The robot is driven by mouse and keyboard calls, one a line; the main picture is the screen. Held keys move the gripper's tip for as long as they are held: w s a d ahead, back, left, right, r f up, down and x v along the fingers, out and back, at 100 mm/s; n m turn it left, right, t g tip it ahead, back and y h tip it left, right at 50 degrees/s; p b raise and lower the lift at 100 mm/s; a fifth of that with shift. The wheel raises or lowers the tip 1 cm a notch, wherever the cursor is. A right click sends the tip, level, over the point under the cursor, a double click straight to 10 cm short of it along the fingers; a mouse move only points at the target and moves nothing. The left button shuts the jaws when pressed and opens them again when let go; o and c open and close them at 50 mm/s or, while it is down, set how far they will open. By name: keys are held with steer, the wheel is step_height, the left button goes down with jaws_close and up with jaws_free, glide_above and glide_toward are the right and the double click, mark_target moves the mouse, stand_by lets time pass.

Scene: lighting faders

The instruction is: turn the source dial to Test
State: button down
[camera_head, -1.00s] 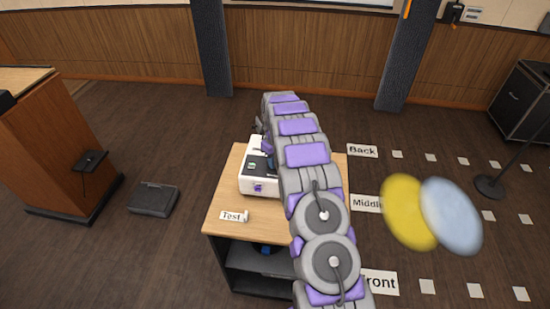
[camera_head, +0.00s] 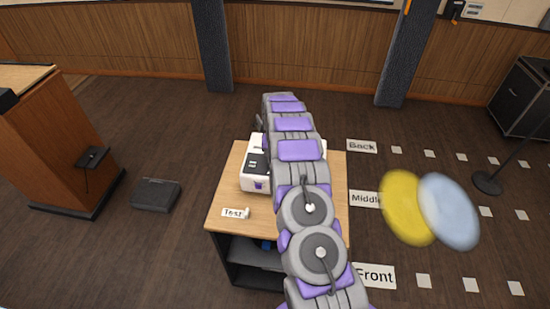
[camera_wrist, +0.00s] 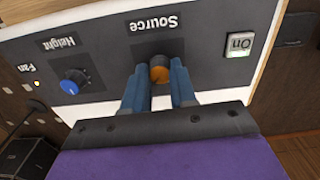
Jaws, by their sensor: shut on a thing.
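The source dial (camera_wrist: 159,73) is an orange knob under the upside-down word "Source" on a grey panel (camera_wrist: 110,60) in the wrist view. My gripper (camera_wrist: 159,82) has its two blue fingers on either side of the dial and is shut on it. The dial's pointer and any position marks are hidden by the fingers or cannot be read. In the head view, the white device (camera_head: 256,172) stands on a small wooden table, and my arm covers much of it. A small "Test" card (camera_head: 234,212) lies on the table's front left.
The panel also holds a blue Height dial (camera_wrist: 75,81) and a lit green On switch (camera_wrist: 239,42). The wooden table (camera_head: 225,190) has open shelves below. A lectern (camera_head: 50,150) and a black box (camera_head: 155,194) stand left. Yellow and pale blue discs (camera_head: 408,208) appear right.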

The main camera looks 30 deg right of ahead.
steer(key=shift+w+r+m, duration=0.15)
steer(key=shift+w+m, duration=0.05)
steer(key=shift+m, duration=0.1)
stand_by(0.4)
steer(key=c, duration=1.2)
jaws_free()
steer(key=shift+c, duration=0.2)
steer(key=o, duration=0.3)
steer(key=shift+s, duration=0.1)
steer(key=shift+d+r+p, duration=0.1)
steer(key=shift+r+p, duration=0.35)
steer(key=shift+r, duration=8.05)
